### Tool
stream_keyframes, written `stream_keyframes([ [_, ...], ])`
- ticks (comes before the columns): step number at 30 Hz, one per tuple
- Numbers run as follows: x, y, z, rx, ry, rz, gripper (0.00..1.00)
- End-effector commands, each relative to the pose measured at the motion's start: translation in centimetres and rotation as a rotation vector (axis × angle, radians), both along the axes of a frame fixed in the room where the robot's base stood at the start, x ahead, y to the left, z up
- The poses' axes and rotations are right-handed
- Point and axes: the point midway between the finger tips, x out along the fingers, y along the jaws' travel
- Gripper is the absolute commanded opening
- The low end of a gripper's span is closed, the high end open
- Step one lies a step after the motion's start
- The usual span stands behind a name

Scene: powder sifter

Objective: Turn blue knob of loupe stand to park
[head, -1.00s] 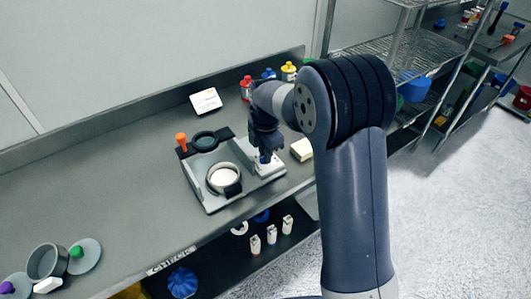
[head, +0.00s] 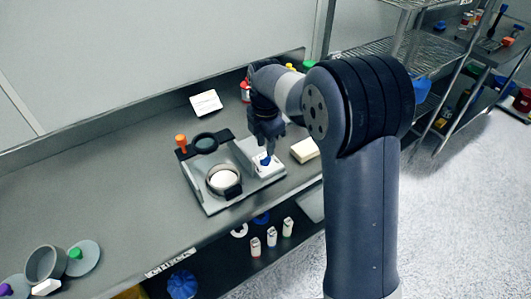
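The loupe stand is a grey base (head: 214,208) on the counter, with a black-rimmed loupe (head: 205,143) at its back and a round white dish (head: 223,180) at its front. An orange knob (head: 181,141) stands at its back left corner. The blue knob (head: 265,160) sits on a white plate (head: 268,170) at the right side of the base. My gripper (head: 267,147) points down just above the blue knob. Its fingers are dark and small here, so I cannot tell their gap or whether they touch the knob.
A cream block (head: 304,150) lies close to the right of the stand. A white card (head: 206,103) and a red bottle (head: 245,90) stand behind. A grey pot (head: 44,264) is at the far left. The counter's left middle is clear.

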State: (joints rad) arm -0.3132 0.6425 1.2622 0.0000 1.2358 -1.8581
Motion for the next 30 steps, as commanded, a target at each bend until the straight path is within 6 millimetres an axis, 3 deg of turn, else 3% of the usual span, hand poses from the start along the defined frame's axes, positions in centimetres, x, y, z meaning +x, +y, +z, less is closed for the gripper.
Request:
stream_keyframes([
  [6, 0.1, 0.0, 4.1, 0.001, -0.003, 0.0, 0.33],
  [12, 0.0, 0.0, 5.7, 0.001, -0.001, 0.0, 0.33],
  [23, 0.0, 0.0, 5.8, -0.001, 0.001, 0.0, 0.33],
  [30, -0.1, 0.0, 3.4, -0.001, 0.004, 0.0, 0.33],
])
